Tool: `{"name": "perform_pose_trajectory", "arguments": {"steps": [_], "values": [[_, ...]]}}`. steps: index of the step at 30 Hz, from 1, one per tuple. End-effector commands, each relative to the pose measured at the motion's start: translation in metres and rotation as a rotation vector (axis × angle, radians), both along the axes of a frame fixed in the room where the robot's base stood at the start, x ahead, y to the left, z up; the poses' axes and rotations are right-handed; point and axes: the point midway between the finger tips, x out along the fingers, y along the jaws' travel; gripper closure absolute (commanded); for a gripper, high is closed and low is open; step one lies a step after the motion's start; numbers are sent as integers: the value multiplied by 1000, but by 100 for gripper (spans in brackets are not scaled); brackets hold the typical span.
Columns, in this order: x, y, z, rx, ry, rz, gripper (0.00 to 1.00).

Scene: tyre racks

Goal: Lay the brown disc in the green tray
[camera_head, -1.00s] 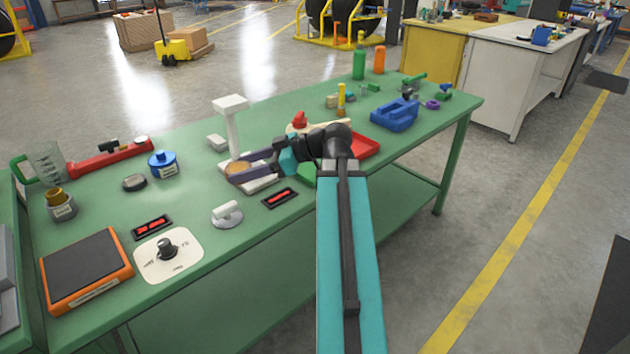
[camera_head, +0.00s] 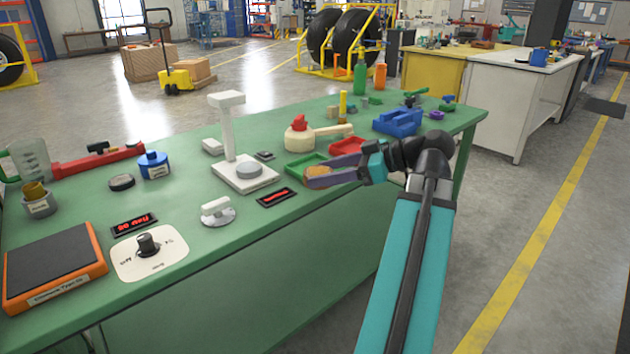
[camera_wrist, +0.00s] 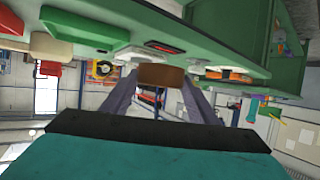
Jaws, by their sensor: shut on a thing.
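The brown disc (camera_head: 318,171) is held between the fingertips of my gripper (camera_head: 319,176), whose fingers point left. In the wrist view the disc (camera_wrist: 161,76) shows edge-on between the two fingers. The green tray (camera_head: 296,168) lies on the green bench, close behind and left of the fingertips in the head view. My gripper and the disc cover part of its front right side. The disc looks to be raised near the tray's front edge; its exact height is unclear.
A white stand (camera_head: 229,130) with a grey round plate (camera_head: 250,170) is left of the tray. A red tray (camera_head: 345,146) is to its right, with a cream, red-topped object (camera_head: 300,135) behind. A red-lit display (camera_head: 276,197) lies in front left.

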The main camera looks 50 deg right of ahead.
Motion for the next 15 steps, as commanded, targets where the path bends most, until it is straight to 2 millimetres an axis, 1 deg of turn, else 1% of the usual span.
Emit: {"name": "perform_pose_trajectory", "arguments": {"steps": [4,15], "values": [[-5,-2,0,0,-1,-6,75],[-5,-3,1,1,-1,-7,75]]}}
